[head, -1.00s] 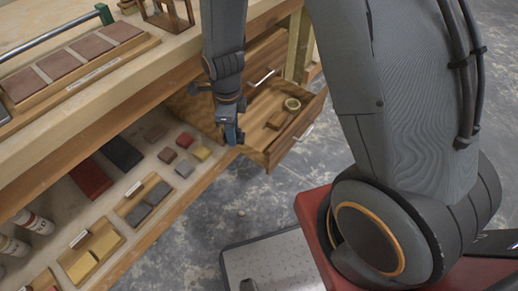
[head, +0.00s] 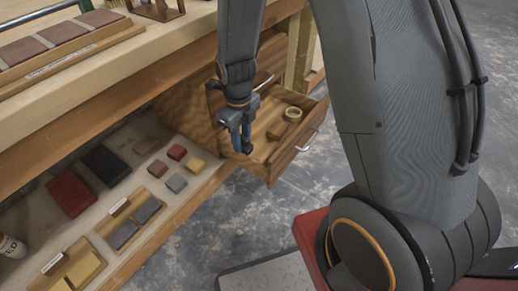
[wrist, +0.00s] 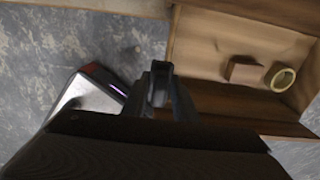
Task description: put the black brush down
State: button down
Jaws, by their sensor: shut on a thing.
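My gripper (head: 241,138) points down in the head view, in front of the open drawer's left part. It is shut on a small dark thing, seemingly the black brush (head: 246,148), which shows only as a dark bit at the fingertips. In the wrist view my gripper (wrist: 164,95) has a dark shape between its fingers, and most of the brush is hidden or too dark to tell. The wrist view shows the drawer (wrist: 222,99) to the right of the fingers, so I cannot tell whether the brush is over it.
The drawer holds a roll of tape (head: 293,114) and a brown block (head: 277,131). The low shelf at left carries a red block (head: 70,193), a black block (head: 106,165) and several small coloured blocks. A workbench top (head: 120,60) overhangs the shelf. Bare floor lies in front.

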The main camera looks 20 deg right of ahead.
jog(key=w+d+b, duration=0.2)
jog(key=w+d, duration=0.4)
jog(key=d, duration=0.2)
jog(key=f, duration=0.2)
jog(key=f+b, duration=0.1)
jog(key=f, duration=0.2)
jog(key=f+b, duration=0.1)
jog(key=f, duration=0.2)
jog(key=shift+s+a, duration=0.15)
jog(key=shift+s, duration=0.1)
jog(key=shift+f+b, duration=0.85)
jog(key=shift+f, duration=1.15)
jog(key=shift+f, duration=0.15)
jog(key=c, duration=1.4)
grip_release()
notch_tip(320, 180, up, 12)
jog(key=p, duration=0.4)
